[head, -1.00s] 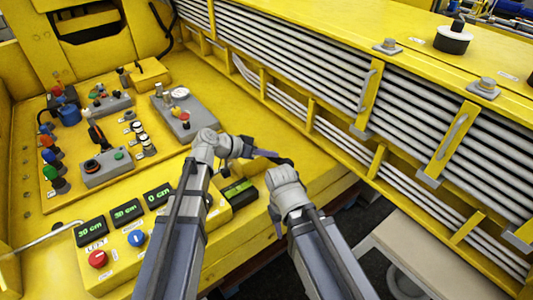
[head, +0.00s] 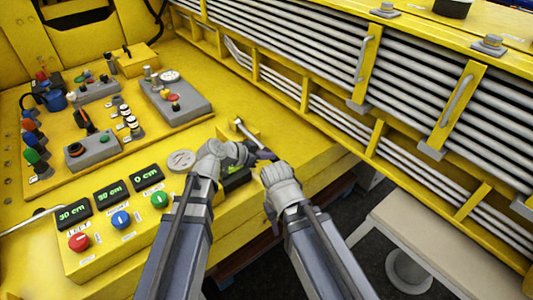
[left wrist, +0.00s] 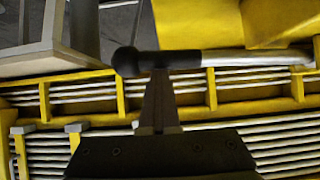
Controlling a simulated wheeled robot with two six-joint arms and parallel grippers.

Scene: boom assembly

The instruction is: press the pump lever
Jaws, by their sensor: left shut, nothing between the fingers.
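The pump lever is a silver rod (head: 247,133) on a yellow block at the right side of the console, in the head view. In the left wrist view its metal rod (left wrist: 250,58) runs to the right from a black grip with a round knob (left wrist: 125,62). My left gripper (head: 264,154) is shut and empty, at the grip end of the lever. In the left wrist view its fingertips (left wrist: 160,72) overlap the black grip; I cannot tell whether they touch it. My right gripper's wrist (head: 279,183) is beside it to the right; its fingers are hidden.
A panel with coloured buttons (head: 120,220) and green displays is left of my left arm. Yellow framing with pipes (head: 290,70) rises behind. A pale bench (head: 440,235) is at the lower right.

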